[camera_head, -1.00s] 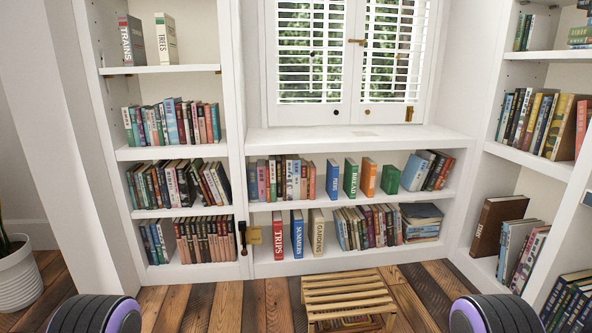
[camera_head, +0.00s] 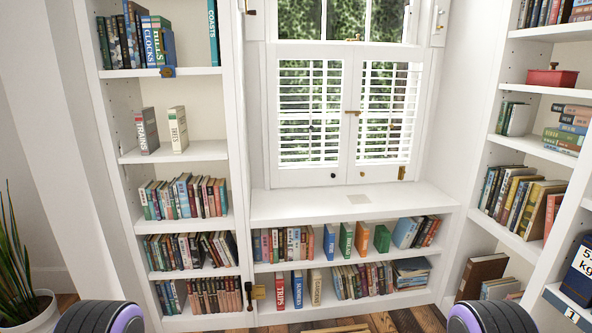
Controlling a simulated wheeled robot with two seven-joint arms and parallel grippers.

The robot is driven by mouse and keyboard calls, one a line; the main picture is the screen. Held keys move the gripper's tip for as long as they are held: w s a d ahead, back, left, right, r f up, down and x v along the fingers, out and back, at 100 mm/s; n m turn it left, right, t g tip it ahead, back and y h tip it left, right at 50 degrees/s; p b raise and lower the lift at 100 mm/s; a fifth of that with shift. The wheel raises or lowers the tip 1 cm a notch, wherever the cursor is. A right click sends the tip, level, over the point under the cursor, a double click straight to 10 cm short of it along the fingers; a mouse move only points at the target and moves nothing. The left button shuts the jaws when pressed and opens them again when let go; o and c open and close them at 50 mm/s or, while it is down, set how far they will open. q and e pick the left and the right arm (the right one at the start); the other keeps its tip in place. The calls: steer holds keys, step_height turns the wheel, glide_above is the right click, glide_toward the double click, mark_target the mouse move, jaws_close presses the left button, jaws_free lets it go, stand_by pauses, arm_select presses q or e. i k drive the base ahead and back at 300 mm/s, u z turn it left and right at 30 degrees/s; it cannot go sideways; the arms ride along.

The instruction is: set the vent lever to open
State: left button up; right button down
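A small dark upright lever-like handle (camera_head: 249,294) is on the white post between the left bookcase and the low shelves under the window. A small brass plate (camera_head: 259,292) is just right of it. This may be the vent lever, but no marking is readable and I cannot tell its setting. Brass fittings also show on the window shutters, one at the middle catch (camera_head: 352,112) and one at the lower right (camera_head: 401,173). Neither gripper is in view; only rounded dark and purple parts of my arms show at the bottom corners.
Bookcases stand on the left and right. A wooden slatted piece (camera_head: 338,329) shows at the bottom edge, on the plank floor (camera_head: 400,320). A potted plant (camera_head: 18,265) stands at lower left.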

mark_target(248, 284)
steer(key=z, duration=0.3)
steer(key=i, duration=1.55)
steer(key=u, duration=0.1)
